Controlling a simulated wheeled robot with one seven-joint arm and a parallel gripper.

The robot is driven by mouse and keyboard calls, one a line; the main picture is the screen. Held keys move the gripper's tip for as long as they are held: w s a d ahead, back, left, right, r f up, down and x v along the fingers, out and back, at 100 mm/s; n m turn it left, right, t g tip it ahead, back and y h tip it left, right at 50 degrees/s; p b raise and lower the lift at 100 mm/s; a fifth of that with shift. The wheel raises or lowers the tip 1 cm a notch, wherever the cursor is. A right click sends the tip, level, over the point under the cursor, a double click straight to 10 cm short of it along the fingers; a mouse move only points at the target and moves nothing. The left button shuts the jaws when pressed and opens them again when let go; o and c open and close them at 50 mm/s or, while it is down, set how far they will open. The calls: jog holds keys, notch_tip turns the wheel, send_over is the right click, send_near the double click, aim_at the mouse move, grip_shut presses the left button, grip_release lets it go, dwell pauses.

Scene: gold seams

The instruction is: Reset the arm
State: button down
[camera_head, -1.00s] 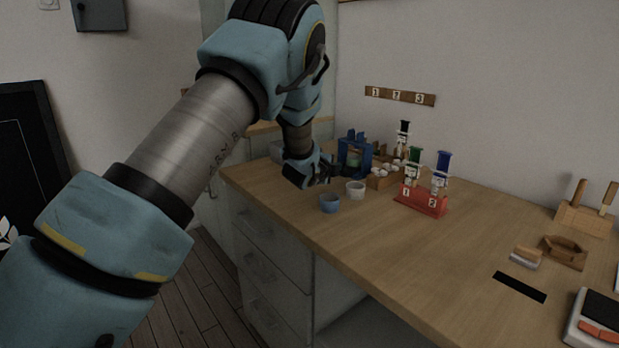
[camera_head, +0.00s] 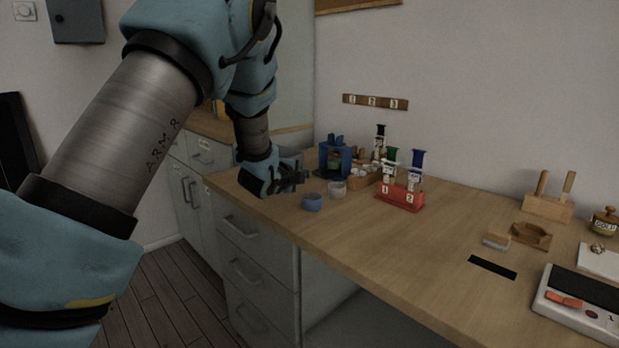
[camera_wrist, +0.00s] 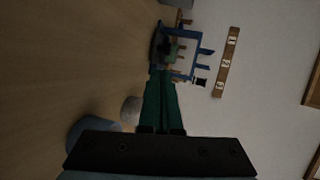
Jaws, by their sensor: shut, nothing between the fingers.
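My arm, blue with a grey metal section, reaches across the left of the head view. My gripper (camera_head: 300,180) is over the left end of the wooden worktop (camera_head: 350,235), left of a blue cup. In the wrist view the gripper's green fingers (camera_wrist: 160,105) lie together, shut, with nothing seen between them. The blue cup (camera_head: 312,202) and a pale cup (camera_head: 338,188) stand on the worktop just right of the gripper. Beyond them is a blue frame-like device (camera_head: 335,158), which also shows past the fingertips in the wrist view (camera_wrist: 187,62).
A red rack (camera_head: 400,196) marked 1 and 2 holds syringe-like tubes with green and blue tops. A wooden block with handles (camera_head: 548,205) and a device with an orange part (camera_head: 585,305) are at right. The worktop's middle is largely clear.

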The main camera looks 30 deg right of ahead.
jog(key=shift+v, duration=1.5)
jog(key=w+a+n+y+p, duration=0.1)
jog(key=a+n, duration=0.1)
jog(key=a, duration=0.2)
jog(key=w+a+r+n+y+p, duration=0.1)
jog(key=w+a+n, duration=0.1)
jog(key=a, duration=0.2)
jog(key=w+a+n+t+y+p, duration=0.1)
jog(key=a+n+y, duration=0.1)
jog(key=a, duration=0.2)
jog(key=shift+w+a+r+n, duration=0.25)
jog(key=shift+w+r+n, duration=0.05)
jog(key=shift+w+r, duration=0.1)
jog(key=s+a+r+n+g+y+p, duration=0.1)
jog(key=s+a+n+g+y+p, duration=0.2)
jog(key=a+n, duration=0.75)
jog(key=s+a+r+n+g+y+p, duration=0.15)
jog(key=s+a+n+y+p, duration=0.35)
jog(key=a, duration=1.2)
jog(key=s+a+r+n+g, duration=0.1)
jog(key=s+a+n+g, duration=0.2)
jog(key=s, duration=0.9)
jog(key=a+n, duration=0.3)
jog(key=a, duration=0.1)
jog(key=shift+s+a+r, duration=0.15)
jog(key=shift+a+r, duration=0.05)
jog(key=shift+r, duration=0.2)
